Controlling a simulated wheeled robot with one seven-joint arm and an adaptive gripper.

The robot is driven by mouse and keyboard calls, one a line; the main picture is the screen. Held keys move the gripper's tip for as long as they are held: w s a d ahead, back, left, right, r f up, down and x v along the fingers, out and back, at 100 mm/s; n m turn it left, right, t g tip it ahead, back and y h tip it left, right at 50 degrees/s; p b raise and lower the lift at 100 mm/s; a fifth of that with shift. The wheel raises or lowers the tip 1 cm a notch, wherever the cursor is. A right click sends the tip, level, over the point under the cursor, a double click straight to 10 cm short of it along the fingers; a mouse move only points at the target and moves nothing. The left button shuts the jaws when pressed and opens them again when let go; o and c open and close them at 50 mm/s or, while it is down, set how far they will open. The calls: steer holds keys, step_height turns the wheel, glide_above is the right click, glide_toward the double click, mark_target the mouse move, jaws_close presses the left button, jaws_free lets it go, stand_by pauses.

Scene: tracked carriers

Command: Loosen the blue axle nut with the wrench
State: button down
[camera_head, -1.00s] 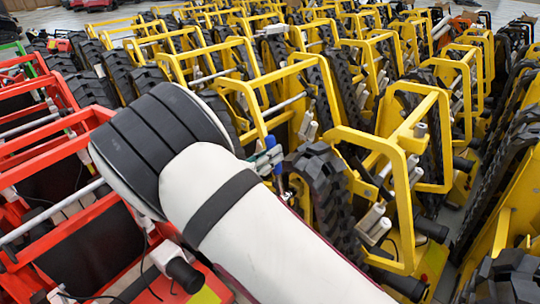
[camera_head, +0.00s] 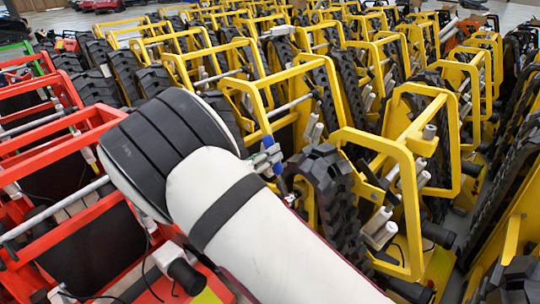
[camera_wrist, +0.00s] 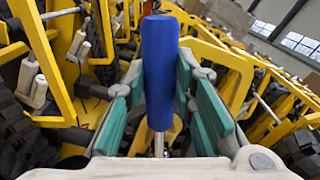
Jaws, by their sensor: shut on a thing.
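A tool with a thick blue handle (camera_wrist: 160,70) and a thin metal shaft, which looks like the wrench, stands between my gripper's (camera_wrist: 158,92) teal pads in the wrist view. My gripper is shut on the handle. In the head view the blue handle (camera_head: 268,142) shows at my gripper (camera_head: 268,158), just past my white and black arm. It is tilted beside a black tracked wheel. The tool's working end is hidden, and I cannot make out a separate blue axle nut in either view.
Yellow carrier frames (camera_head: 411,200) with black tracks (camera_head: 326,185) stand in tight rows around my gripper. Red carriers (camera_head: 60,150) fill the left side. Gaps between frames are narrow. Grey cylinders (camera_head: 378,228) stick out on the right.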

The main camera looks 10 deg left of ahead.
steer(key=shift+w+a+f+n, duration=0.2)
steer(key=shift+w+a+n, duration=0.05)
steer(key=shift+a+n, duration=0.15)
steer(key=shift+b, duration=0.3)
steer(key=shift+d, duration=0.1)
steer(key=shift+s+d+r+p, duration=0.15)
steer(key=shift+p, duration=0.15)
stand_by(0.4)
steer(key=shift+p+v, duration=0.35)
steer(key=shift+v, duration=1.45)
